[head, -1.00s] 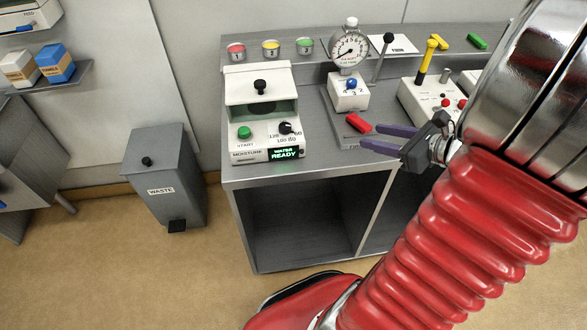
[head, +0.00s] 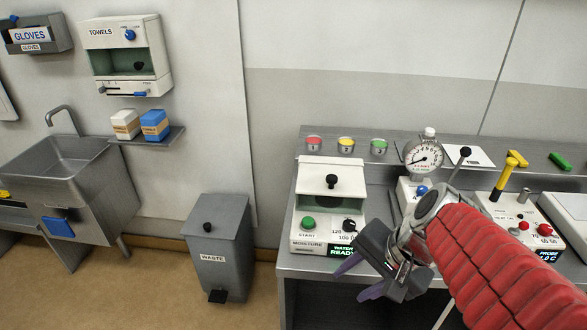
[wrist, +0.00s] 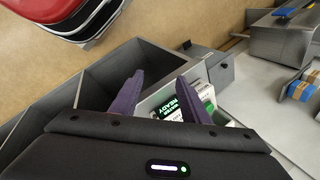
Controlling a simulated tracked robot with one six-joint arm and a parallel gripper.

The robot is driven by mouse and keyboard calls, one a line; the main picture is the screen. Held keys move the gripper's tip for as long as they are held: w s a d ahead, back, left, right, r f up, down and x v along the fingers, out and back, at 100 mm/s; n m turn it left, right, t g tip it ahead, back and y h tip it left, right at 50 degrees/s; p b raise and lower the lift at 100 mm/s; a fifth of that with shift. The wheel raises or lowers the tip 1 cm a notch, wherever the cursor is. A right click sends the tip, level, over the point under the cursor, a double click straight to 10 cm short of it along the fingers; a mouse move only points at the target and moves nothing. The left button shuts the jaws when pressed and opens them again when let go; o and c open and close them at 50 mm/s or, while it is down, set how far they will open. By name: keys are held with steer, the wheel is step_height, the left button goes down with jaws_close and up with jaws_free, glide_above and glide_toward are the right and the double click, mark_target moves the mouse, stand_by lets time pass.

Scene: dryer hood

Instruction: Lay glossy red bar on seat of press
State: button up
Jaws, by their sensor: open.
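The glossy red bar does not show in either view now. The gauge-topped unit, which looks like the press (head: 423,157), stands on the grey bench in the head view. Its lower front and seat are hidden behind my arm. My gripper (head: 355,280) is at the bench's front edge, below and left of that unit, in front of the moisture box. In the wrist view my gripper (wrist: 160,80) has its two purple fingers apart, with nothing held between them.
The moisture box (head: 325,205) stands close beside my gripper. A control box (head: 515,217) with a yellow-handled lever is at right. A green bar (head: 560,161) lies on the back ledge. A waste bin (head: 217,245) stands left of the bench, with open floor before it.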

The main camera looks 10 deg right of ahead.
steer(key=s+a+r+n+t+h, duration=0.1)
steer(key=r+n, duration=0.4)
steer(key=n, duration=0.5)
steer(key=shift+s+a+t+h, duration=0.4)
steer(key=shift+s+a+h, duration=0.3)
steer(key=shift+a+h, duration=0.45)
steer(key=shift+c, duration=0.2)
